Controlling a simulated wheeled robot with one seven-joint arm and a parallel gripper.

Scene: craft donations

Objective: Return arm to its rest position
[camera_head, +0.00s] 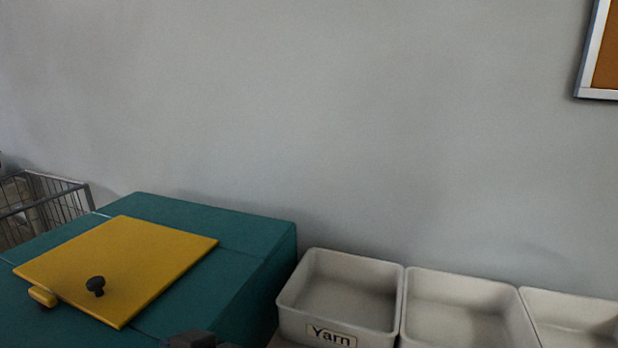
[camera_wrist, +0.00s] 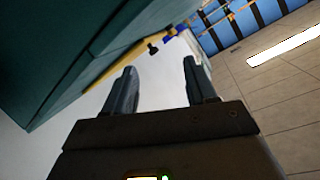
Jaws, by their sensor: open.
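My gripper (camera_wrist: 160,80) shows in the wrist view with its two fingers spread apart and nothing between them. The wrist camera looks out sideways past a teal box (camera_wrist: 75,45) on the left, with the view tilted. In the head view, a small dark part at the bottom edge, in front of the teal box (camera_head: 225,225), may be part of my arm; most of the arm is out of view there.
A yellow lid (camera_head: 150,255) with a black knob (camera_head: 95,286) lies on the teal box. Right of it stand a grey bin labelled "Yarn" (camera_head: 331,334) and two more bins (camera_head: 465,275), (camera_head: 570,300), empty where visible. A wire basket (camera_head: 60,185) is at left.

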